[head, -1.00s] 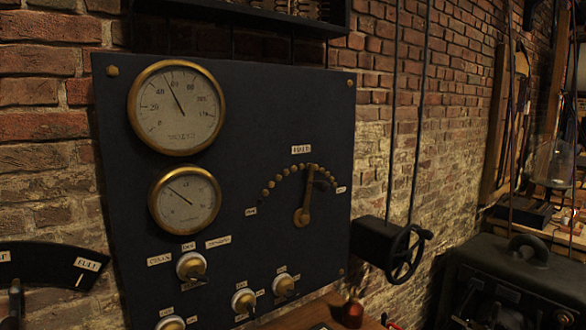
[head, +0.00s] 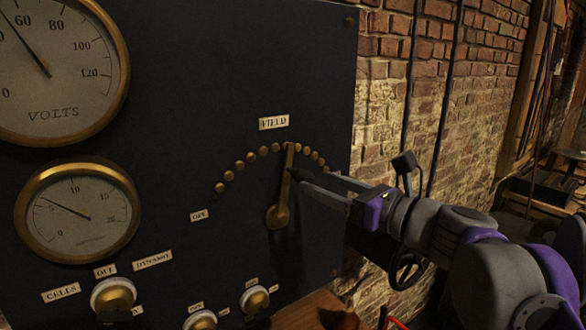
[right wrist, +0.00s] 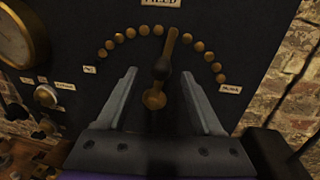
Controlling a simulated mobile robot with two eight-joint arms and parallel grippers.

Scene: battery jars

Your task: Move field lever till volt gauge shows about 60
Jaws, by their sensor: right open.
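The volt gauge (head: 58,72), a brass-rimmed dial marked VOLTS, is cut off at the upper left of the head view. Its needle points up-left, just short of the 60 mark. The brass field lever (head: 284,185) leans slightly right of upright under the FIELD label, its tip among the contact studs. My right gripper (head: 297,178) reaches in from the right at the lever. My left gripper is out of view.
A smaller gauge (head: 77,212) and several switches (head: 113,295) lie lower left. A handwheel (head: 407,265) is behind my right arm, beside the brick wall.

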